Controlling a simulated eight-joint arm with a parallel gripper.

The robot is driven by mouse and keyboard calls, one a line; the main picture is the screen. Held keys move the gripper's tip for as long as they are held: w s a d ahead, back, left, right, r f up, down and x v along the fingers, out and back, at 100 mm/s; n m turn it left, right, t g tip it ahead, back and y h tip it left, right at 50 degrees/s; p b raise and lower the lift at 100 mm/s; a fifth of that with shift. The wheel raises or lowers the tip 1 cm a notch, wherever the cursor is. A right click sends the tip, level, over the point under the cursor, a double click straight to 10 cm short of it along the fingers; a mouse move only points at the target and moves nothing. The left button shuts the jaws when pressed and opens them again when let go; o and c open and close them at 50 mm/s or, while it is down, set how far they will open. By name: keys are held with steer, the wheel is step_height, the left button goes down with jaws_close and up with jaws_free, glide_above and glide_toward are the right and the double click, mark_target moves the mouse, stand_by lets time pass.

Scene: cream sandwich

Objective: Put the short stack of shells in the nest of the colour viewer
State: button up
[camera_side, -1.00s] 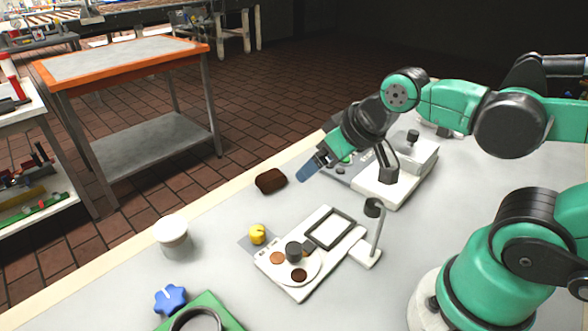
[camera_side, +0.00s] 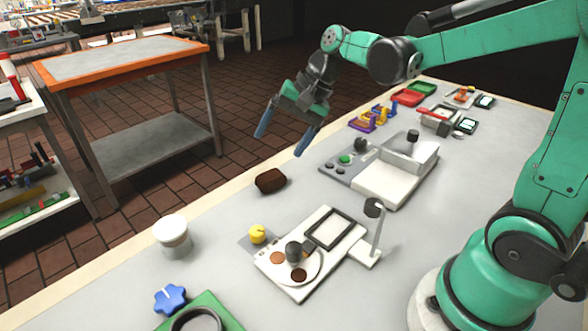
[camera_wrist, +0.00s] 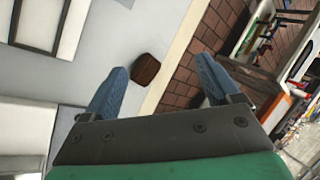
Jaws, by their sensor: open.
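A dark brown rounded block, which looks like the short stack of shells (camera_side: 270,181), lies on the grey table near its far edge. It also shows between my fingers in the wrist view (camera_wrist: 145,69); single shells cannot be made out. My gripper (camera_side: 283,143) is open and empty, tilted, above and beyond the brown stack, with its blue fingers wide apart. It shows in the wrist view too (camera_wrist: 160,68). A white plate device, seemingly the colour viewer (camera_side: 306,293), has a disc with brown spots, a dark knob, a black square frame and a small stand. I cannot tell which part is the nest.
A white round-topped jar (camera_side: 172,234), a yellow knob (camera_side: 257,234), a blue knob (camera_side: 171,299) and a green plate (camera_side: 213,305) are at front left. A grey-white machine (camera_side: 394,181) stands right of the stack. Small coloured items (camera_side: 372,117) lie further back. The floor drops beyond the table edge.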

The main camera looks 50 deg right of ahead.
mark_target(280, 171)
steer(key=w+d+f+m+y, duration=0.1)
steer(key=w+m, duration=0.1)
steer(key=w+d+f+m+y, duration=0.1)
steer(key=w+f+m+y, duration=0.1)
steer(key=w+d+f+m+g+y, duration=0.1)
steer(key=w+m, duration=0.1)
steer(key=shift+w+d+f, duration=0.1)
steer(key=shift+d+f, duration=0.25)
steer(key=d+f+m+y, duration=0.1)
steer(key=f, duration=0.1)
steer(key=d+f+m+y, duration=0.1)
steer(key=f+m+y, duration=0.1)
steer(key=d+f+m+y, duration=0.1)
steer(key=d+f, duration=0.1)
steer(key=f, duration=0.1)
steer(key=shift+d+y, duration=0.1)
steer(key=shift+y, duration=0.3)
steer(key=shift+d+f+m, duration=0.1)
steer(key=shift+f+m, duration=0.2)
steer(key=shift+f, duration=0.15)
steer(key=shift+s+x, duration=0.15)
steer(key=shift+x, duration=1.2)
steer(key=shift+s+x, duration=0.1)
steer(key=shift+x, duration=1.25)
jaws_close()
